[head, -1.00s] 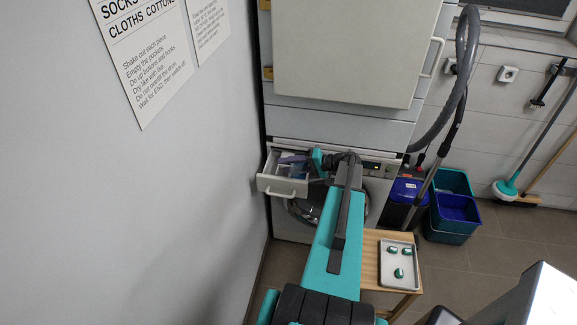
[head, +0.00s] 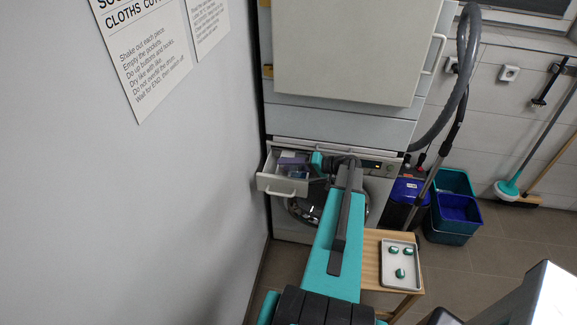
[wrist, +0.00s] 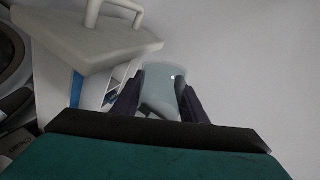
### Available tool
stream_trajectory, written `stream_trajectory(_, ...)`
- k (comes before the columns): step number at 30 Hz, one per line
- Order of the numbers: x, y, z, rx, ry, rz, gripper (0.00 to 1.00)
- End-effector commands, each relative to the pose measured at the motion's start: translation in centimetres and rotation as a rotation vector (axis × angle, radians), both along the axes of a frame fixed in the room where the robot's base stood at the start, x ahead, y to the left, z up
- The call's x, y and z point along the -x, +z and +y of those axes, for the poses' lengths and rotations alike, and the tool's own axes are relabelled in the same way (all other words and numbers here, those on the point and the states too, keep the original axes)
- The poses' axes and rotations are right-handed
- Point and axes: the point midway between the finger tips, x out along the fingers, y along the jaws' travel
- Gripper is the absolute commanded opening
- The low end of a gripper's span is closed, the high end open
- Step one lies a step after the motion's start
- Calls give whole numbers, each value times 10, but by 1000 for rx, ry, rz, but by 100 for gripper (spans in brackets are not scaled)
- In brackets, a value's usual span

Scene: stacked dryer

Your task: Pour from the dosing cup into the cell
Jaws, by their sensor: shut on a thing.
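The dosing cup (wrist: 163,78) is pale and translucent. It sits between the dark purple fingers of my gripper (wrist: 157,103), which is shut on it. In the head view my gripper (head: 293,161) is over the open dispenser drawer (head: 282,185) of the lower machine; the cup is too small to make out there. The drawer's white front with its handle (wrist: 115,15) fills the upper left of the wrist view. White compartment walls (wrist: 120,76) show just left of the cup. The cell's inside is largely hidden, and I cannot tell the cup's exact tilt or contents.
A grey wall (head: 180,200) stands close left of the drawer. A small wooden table (head: 371,262) with a tray (head: 401,278) holding several green-and-white pods is at right. Blue and teal buckets (head: 455,207) and a vacuum hose (head: 462,80) stand further right.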

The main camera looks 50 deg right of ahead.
Motion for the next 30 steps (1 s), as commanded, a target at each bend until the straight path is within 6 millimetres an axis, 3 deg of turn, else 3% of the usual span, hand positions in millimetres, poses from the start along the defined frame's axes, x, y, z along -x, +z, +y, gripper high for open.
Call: stream_trajectory(30,1,1,1,179,0,-111,16)
